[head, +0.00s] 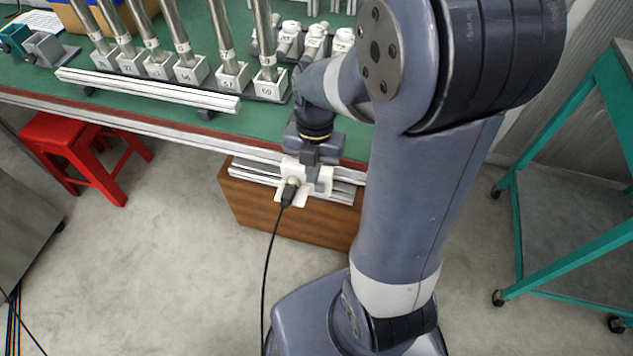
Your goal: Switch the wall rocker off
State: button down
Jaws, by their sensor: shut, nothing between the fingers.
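My gripper (311,172) is at the end of my arm, just past the front edge of the green bench, and points down. It is small in the picture; it is shut and holds nothing. Its fingertips are hard to make out against the pale parts around them. A white fitting with a black plug (289,194) and a hanging black cable shows right at the gripper; I cannot tell whether they touch. No wall rocker can be made out in the head view, so its on or off position cannot be told.
The green bench (200,105) carries a row of metal tubes in white numbered blocks and a white rail (145,90). A brown wooden box (290,222) stands below its edge. A red stool (85,150) is left, a teal frame (560,140) right. Grey floor lies open between.

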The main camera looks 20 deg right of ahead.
aim_at(316, 186)
dwell(0.3)
notch_tip(316, 186, down, 10)
jog(key=s+b, duration=0.1)
jog(key=b, duration=0.2)
jog(key=shift+w+d+r+p, duration=0.2)
jog(key=shift+w+d, duration=0.15)
jog(key=shift+w, duration=0.4)
jog(key=shift+w+d+r+p, duration=0.2)
jog(key=shift+w+d, duration=0.15)
jog(key=shift+w, duration=0.35)
